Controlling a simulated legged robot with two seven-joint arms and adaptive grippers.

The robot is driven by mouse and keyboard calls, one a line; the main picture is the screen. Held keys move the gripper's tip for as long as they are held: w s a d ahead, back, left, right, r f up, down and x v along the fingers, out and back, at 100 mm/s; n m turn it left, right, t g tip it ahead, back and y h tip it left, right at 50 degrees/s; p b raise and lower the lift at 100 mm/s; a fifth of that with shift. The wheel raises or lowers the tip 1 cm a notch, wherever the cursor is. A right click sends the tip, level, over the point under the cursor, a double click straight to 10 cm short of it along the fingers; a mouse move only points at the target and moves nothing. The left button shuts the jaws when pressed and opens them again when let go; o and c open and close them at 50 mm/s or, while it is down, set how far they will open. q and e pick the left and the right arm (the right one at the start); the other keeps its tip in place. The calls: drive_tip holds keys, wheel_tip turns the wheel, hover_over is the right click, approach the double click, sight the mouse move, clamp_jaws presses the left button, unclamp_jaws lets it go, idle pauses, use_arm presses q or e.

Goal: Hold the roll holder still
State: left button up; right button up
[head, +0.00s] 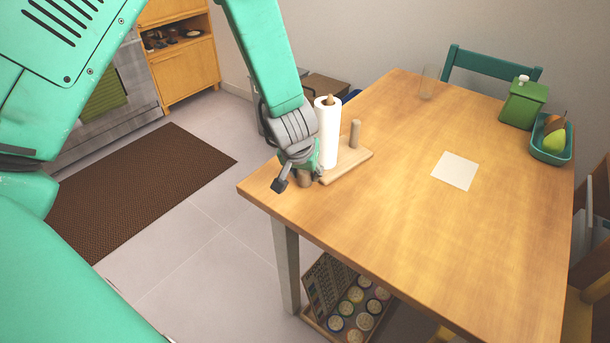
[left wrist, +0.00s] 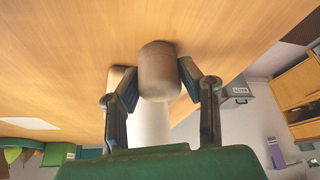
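The roll holder has a pale wooden base (head: 348,168), a white paper roll (head: 327,132) upright on a post, and a short peg (head: 356,133) behind it. A second short wooden peg (head: 305,179) stands at the holder's near left end; I cannot tell whether it joins the base. In the left wrist view this peg (left wrist: 160,72) sits between both finger pads, which appear to touch its sides. My left gripper (head: 298,181) is shut on it, low over the table. The white roll (left wrist: 150,122) shows behind it. My right gripper is not in view.
The wooden table (head: 400,225) is mostly clear, with a white square (head: 455,171) in the middle. A glass (head: 428,82), green canister (head: 523,103) and fruit tray (head: 550,155) stand toward the back. A rack of jars (head: 350,305) sits below the near edge.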

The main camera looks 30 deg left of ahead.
use_arm(q)
wheel_tip(320, 180, up, 10)
drive_tip(key=p, duration=0.4)
drive_tip(key=shift+d, duration=0.1)
